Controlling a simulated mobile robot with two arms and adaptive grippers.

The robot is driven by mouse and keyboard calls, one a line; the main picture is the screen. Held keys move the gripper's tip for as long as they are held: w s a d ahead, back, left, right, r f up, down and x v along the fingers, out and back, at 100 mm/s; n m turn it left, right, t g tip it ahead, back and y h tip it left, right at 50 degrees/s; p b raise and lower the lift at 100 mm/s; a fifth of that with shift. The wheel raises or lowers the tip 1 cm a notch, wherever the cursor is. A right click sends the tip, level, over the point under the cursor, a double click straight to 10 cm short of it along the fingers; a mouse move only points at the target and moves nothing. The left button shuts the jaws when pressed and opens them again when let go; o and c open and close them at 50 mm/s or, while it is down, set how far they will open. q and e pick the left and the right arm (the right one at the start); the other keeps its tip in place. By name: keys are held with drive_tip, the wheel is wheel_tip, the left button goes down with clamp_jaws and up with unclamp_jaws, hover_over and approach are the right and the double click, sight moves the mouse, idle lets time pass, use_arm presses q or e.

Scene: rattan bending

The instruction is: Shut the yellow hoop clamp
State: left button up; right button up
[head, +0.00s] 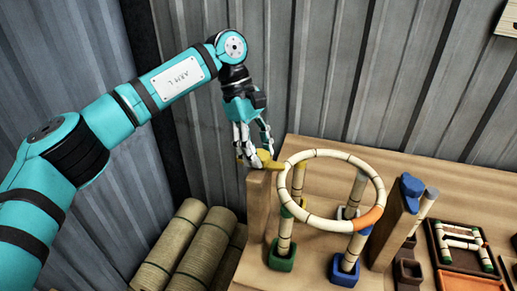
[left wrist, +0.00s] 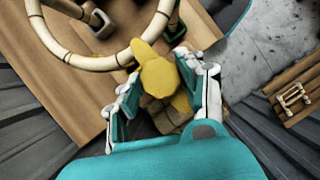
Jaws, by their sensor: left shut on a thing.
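The yellow hoop clamp (head: 268,161) sits on top of a wooden post at the table's left end and reaches toward the hoop rim. In the left wrist view the yellow clamp (left wrist: 160,80) lies between my fingers. My left gripper (head: 255,150) is above the clamp and shut on it; its fingers also show in the left wrist view (left wrist: 157,75). The cream rattan hoop (head: 331,153) has an orange section at its right and rests above upright rods. I cannot tell whether the clamp touches the hoop. My right gripper is in neither view.
A second wooden post (head: 392,230) carries a blue clamp (head: 411,188) right of the hoop. The rods stand in coloured bases, such as a green one (head: 282,256) and a blue one (head: 344,270). A tray (head: 463,246) lies at right. Rolled bundles (head: 190,250) stand left of the table.

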use_arm(q)
drive_tip(key=shift+r, duration=0.1)
drive_tip(key=o, duration=1.1)
drive_tip(key=shift+o, duration=0.2)
drive_tip(key=v, duration=1.2)
drive_tip(key=shift+d, duration=0.1)
